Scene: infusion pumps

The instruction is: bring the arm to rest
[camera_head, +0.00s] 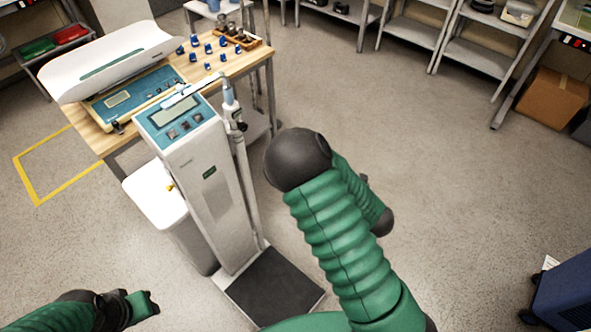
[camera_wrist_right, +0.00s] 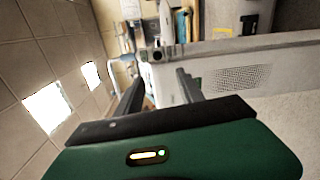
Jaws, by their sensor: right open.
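My right arm (camera_head: 345,235), in ribbed green sleeves with a dark rounded joint, rises through the middle of the head view. Its gripper cannot be made out there. In the right wrist view my right gripper (camera_wrist_right: 158,90) has its two dark fingers apart with nothing held between them. A pale panel with a perforated patch shows beyond the fingers. My left gripper (camera_head: 148,304) is at the lower left of the head view, over the floor. It is too small and dark to tell its jaw state.
A standing scale (camera_head: 205,175) with a dark foot platform (camera_head: 272,288) stands left of my right arm. Behind it, a wooden table (camera_head: 245,63) bears a baby scale (camera_head: 115,62) and several blue items. Shelves (camera_head: 485,58) line the back. Floor at right is mostly clear; a blue cabinet (camera_head: 568,298) stands lower right.

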